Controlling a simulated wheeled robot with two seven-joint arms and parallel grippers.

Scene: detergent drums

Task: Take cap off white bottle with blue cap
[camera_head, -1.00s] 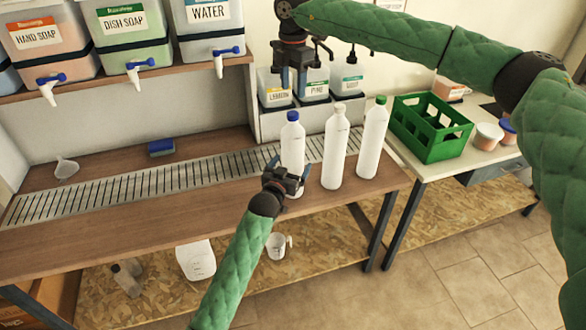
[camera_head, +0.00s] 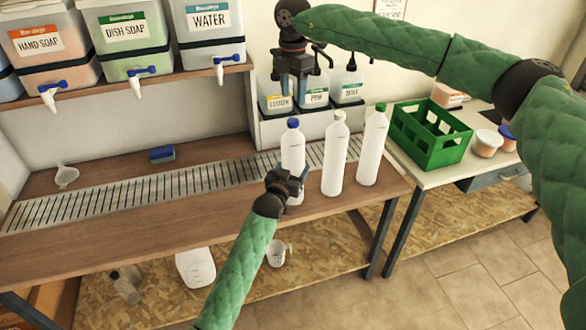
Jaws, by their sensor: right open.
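The white bottle with the blue cap (camera_head: 292,145) stands upright near the front of the wooden counter, left of two similar white bottles, one with a pale cap (camera_head: 336,158) and one with a green cap (camera_head: 373,150). The blue cap (camera_head: 293,123) is on its bottle. My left gripper (camera_head: 291,172) has its fingers on either side of the lower part of this bottle and looks shut on it. My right gripper (camera_head: 294,100) points down above the blue cap, open and empty, with a small gap visible between fingertips and cap.
Pump dispensers (camera_head: 312,98) stand behind the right gripper. A green crate (camera_head: 430,135) sits on the side table at the right. Dispensers with taps (camera_head: 135,40) are on a shelf at upper left. A metal grate (camera_head: 150,192) runs along the counter, with a blue sponge (camera_head: 161,154) behind it.

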